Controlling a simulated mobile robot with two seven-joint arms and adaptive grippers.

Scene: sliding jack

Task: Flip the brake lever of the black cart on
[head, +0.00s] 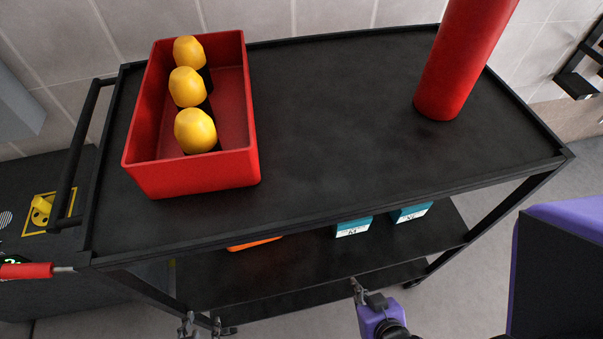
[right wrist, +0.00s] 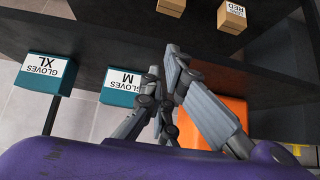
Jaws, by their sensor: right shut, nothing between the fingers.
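The black cart (head: 330,120) stands against a tiled wall. A red-handled lever (head: 28,270), apparently the brake lever, sticks out to the left on a metal rod from the cart's near left corner. Its outer end is cut off by the picture edge. My left gripper (head: 205,329) is at the bottom edge, below the cart's front, right of the lever and apart from it; its fingers are spread and empty. My right gripper (head: 356,284) is shut and empty in front of the lower shelves, far from the lever. Its fingers also show in the right wrist view (right wrist: 161,62).
A red bin (head: 195,178) with yellow-topped items and a red cylinder (head: 460,60) stand on the cart's top. Teal glove boxes (head: 353,226) and an orange object (head: 253,243) are on a shelf below. A black push handle (head: 72,150) is at the left end.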

